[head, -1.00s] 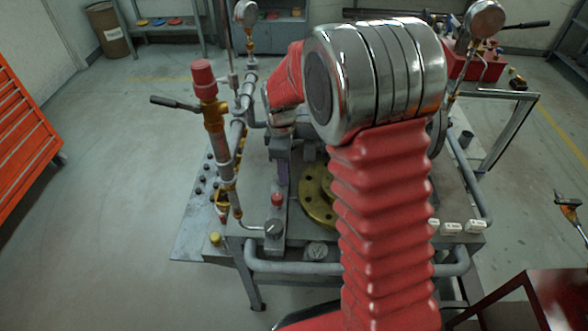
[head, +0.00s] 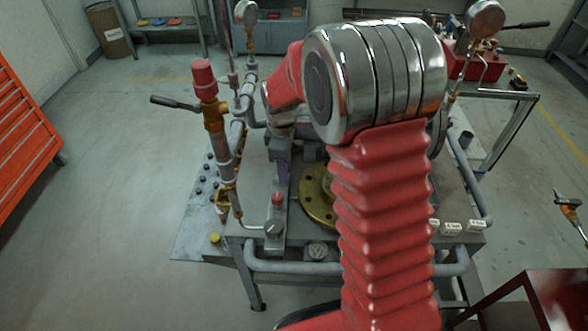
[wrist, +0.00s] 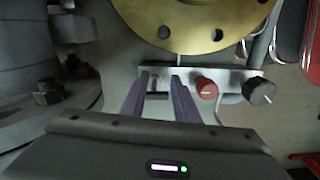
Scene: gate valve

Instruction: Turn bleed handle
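My gripper (wrist: 160,78) points down at the bench; its two purple fingers are apart, with a visible gap between the tips. In the head view a purple finger (head: 283,172) shows just left of the brass flange. A small dark bar (wrist: 158,95) shows between the fingers in the wrist view; I cannot tell whether it is touched. A light plate beside the fingers carries a red knob (wrist: 207,88) and a black knob (wrist: 259,91). The red knob also shows in the head view (head: 277,199). I cannot tell which part is the bleed handle.
The brass flange (wrist: 190,22) lies close beyond the fingertips. A large grey flange with bolts (wrist: 48,90) stands left of them. In the head view a red-capped pipe (head: 204,78) with a dark side lever (head: 174,102) rises left of my arm. My arm hides much of the bench.

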